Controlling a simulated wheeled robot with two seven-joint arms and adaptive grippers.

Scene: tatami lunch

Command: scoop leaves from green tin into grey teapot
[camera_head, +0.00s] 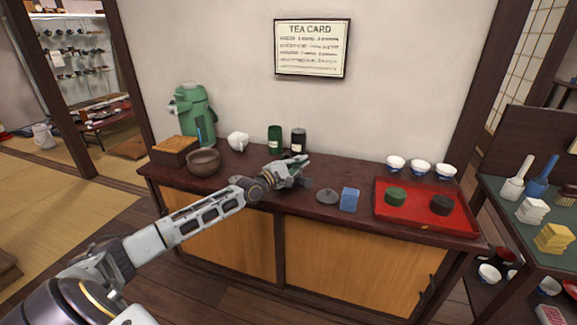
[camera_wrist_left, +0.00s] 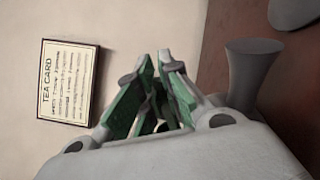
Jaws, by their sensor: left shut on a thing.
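My left gripper (camera_head: 303,165) is over the middle of the counter; its green-padded fingers (camera_wrist_left: 152,75) fill the middle of the left wrist view. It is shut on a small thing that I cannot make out. The green tin (camera_head: 274,138) stands upright at the back against the wall, behind my gripper and apart from it. A grey flared part, perhaps the grey teapot's handle (camera_wrist_left: 256,72), shows beside the gripper in the left wrist view; the teapot's body is mostly hidden. A grey lid (camera_head: 326,196) lies on the counter. No leaves show. My right gripper is out of view.
A black tin (camera_head: 298,141) stands beside the green one. A brown bowl (camera_head: 203,162), a wooden box (camera_head: 175,151) and a green air pot (camera_head: 193,114) are at left. A blue box (camera_head: 349,199) and a red tray (camera_head: 420,222) are at right, with white cups (camera_head: 420,168) behind.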

